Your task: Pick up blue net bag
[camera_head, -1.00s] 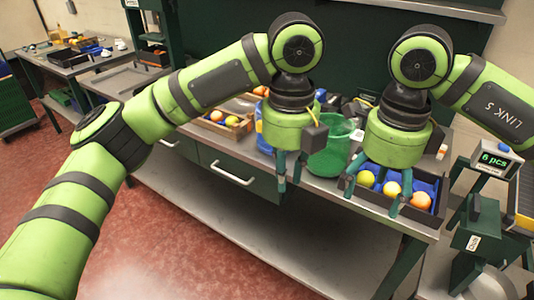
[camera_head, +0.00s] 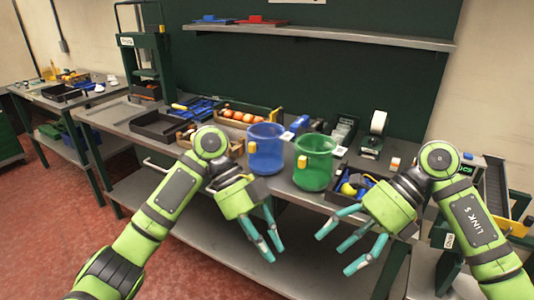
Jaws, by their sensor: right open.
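I cannot make out a blue net bag for certain. Blue items (camera_head: 197,108) lie on the bench behind the black tray, too small to identify. My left gripper (camera_head: 273,253) hangs in front of the bench edge, below the blue bucket (camera_head: 266,150), with nothing visible in it. Its fingers point down and their tips are close together, so its opening is unclear. My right gripper (camera_head: 334,254) is open and empty, its fingers spread in front of the bench. It is below the green bucket (camera_head: 313,165) and the dark crate (camera_head: 340,197), which my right arm partly hides.
A wooden crate of oranges (camera_head: 242,117) stands behind the blue bucket. A black tray (camera_head: 158,126) is on the bench at left. A label roll (camera_head: 378,123) stands at the back right. The shelf (camera_head: 320,35) above holds blue and red trays.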

